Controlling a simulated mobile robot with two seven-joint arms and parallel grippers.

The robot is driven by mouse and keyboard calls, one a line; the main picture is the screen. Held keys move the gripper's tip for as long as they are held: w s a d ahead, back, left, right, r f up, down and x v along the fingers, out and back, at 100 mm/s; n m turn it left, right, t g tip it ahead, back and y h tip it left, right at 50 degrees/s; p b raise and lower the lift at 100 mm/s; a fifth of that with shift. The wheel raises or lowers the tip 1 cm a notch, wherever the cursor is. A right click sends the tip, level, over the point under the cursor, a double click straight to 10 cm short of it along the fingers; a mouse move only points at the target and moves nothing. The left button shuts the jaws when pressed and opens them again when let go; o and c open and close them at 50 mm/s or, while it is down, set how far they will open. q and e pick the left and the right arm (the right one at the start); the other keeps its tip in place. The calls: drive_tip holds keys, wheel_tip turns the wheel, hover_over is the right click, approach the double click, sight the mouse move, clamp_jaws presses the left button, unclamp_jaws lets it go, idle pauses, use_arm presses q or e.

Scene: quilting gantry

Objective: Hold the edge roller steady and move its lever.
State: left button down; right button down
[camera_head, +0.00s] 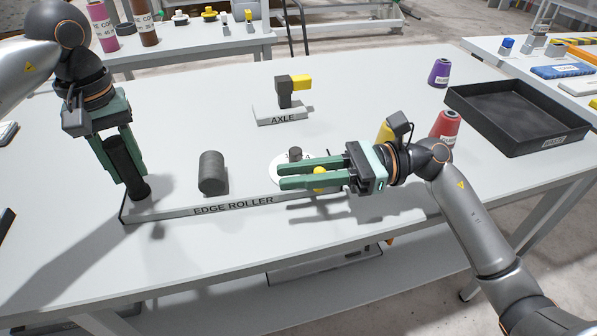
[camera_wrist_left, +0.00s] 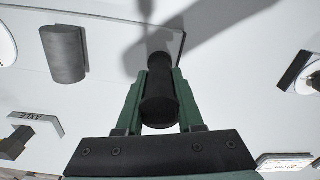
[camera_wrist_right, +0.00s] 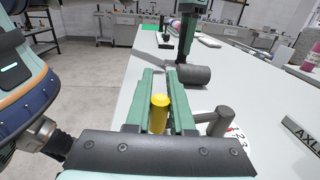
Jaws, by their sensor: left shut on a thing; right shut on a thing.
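The edge roller (camera_head: 233,206) is a long, low, labelled base on the table. It carries a black upright handle at its left end, a dark grey roller (camera_head: 213,173) in the middle and a white numbered dial (camera_head: 284,170) at the right. My left gripper (camera_head: 130,178) is shut on the black handle (camera_wrist_left: 160,100) from above. My right gripper (camera_head: 282,176) reaches in from the right and is shut on the yellow lever knob (camera_wrist_right: 159,113). The dial is partly hidden by the right gripper, and a grey post (camera_wrist_right: 222,119) stands on it.
An axle stand (camera_head: 283,112) with a yellow tip stands behind the edge roller. Purple (camera_head: 439,73) and red (camera_head: 445,127) spools and a black tray (camera_head: 518,115) are to the right. A yellow spool (camera_head: 385,132) is partly behind my right gripper. The table front is clear.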

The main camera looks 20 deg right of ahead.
drive_tip(key=shift+a+f+t, duration=0.1)
drive_tip(key=shift+f+t, duration=0.05)
drive_tip(key=shift+t, duration=0.25)
idle(0.4)
drive_tip(key=shift+w+a+m+t+h, duration=0.15)
drive_tip(key=shift+a+m+t, duration=0.15)
drive_tip(key=shift+m+t, duration=0.2)
drive_tip(key=shift+s+a+m+t+h, duration=0.15)
drive_tip(key=shift+a+m+t, duration=0.1)
drive_tip(key=shift+m+t, duration=0.2)
drive_tip(key=shift+w+a+m+t+h, duration=0.35)
drive_tip(key=shift+a+m+t, duration=0.2)
drive_tip(key=shift+t, duration=0.4)
drive_tip(key=shift+w+a, duration=0.9)
drive_tip(key=shift+a, duration=0.05)
drive_tip(key=shift+w+a, duration=0.35)
drive_tip(key=shift+w, duration=0.2)
drive_tip(key=shift+w+a, duration=0.3)
drive_tip(key=shift+w, duration=0.2)
drive_tip(key=c, duration=0.8)
unclamp_jaws()
drive_tip(key=shift+o, duration=0.2)
drive_tip(key=shift+s+d, duration=0.1)
